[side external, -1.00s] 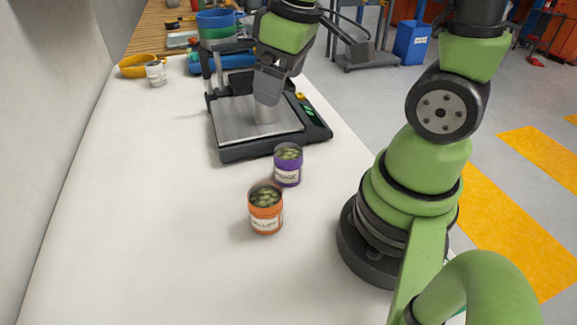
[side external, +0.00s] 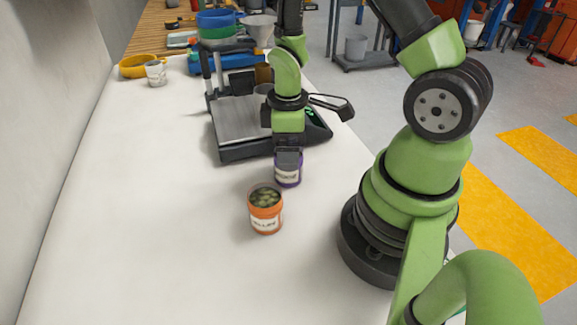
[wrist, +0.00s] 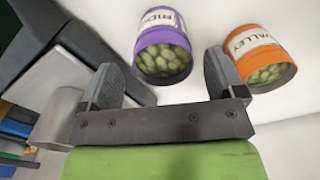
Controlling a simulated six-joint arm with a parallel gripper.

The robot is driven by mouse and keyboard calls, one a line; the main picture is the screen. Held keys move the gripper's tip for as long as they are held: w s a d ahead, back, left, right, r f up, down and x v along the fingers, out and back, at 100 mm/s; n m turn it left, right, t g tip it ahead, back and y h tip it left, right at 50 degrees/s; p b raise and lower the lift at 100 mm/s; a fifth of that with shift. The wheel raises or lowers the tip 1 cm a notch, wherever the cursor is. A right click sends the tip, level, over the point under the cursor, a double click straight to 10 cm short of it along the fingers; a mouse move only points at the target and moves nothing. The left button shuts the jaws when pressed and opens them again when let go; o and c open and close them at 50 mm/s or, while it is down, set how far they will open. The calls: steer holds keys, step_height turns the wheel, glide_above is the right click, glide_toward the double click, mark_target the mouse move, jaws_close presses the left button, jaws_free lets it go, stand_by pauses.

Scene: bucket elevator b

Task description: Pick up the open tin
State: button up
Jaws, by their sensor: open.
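A purple tin (side external: 288,176) with a pale label stands upright on the white table, partly hidden by my gripper in the side view. Its open top shows green contents in the wrist view (wrist: 163,58). An orange tin (side external: 266,216), also open-topped with green contents, stands nearer the camera and shows at the right of the wrist view (wrist: 262,60). A plain grey cylinder (wrist: 62,115) is beside my left finger in the wrist view. My gripper (side external: 288,157) is above the purple tin. In the wrist view my gripper (wrist: 160,85) is open and empty, the purple tin showing beyond and between its fingers.
A black-framed device with a flat grey plate (side external: 235,122) stands just behind the purple tin. A white cup (side external: 155,73), a yellow ring (side external: 134,66) and stacked blue and green containers (side external: 216,22) are farther back. The table's left side (side external: 130,220) is clear.

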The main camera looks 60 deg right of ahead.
steer(key=shift+a+f, duration=0.15)
steer(key=shift+f, duration=2.05)
steer(key=c, duration=1.4)
steer(key=shift+r, duration=0.15)
step_height(320, 180, up, 10)
steer(key=shift+f, duration=0.1)
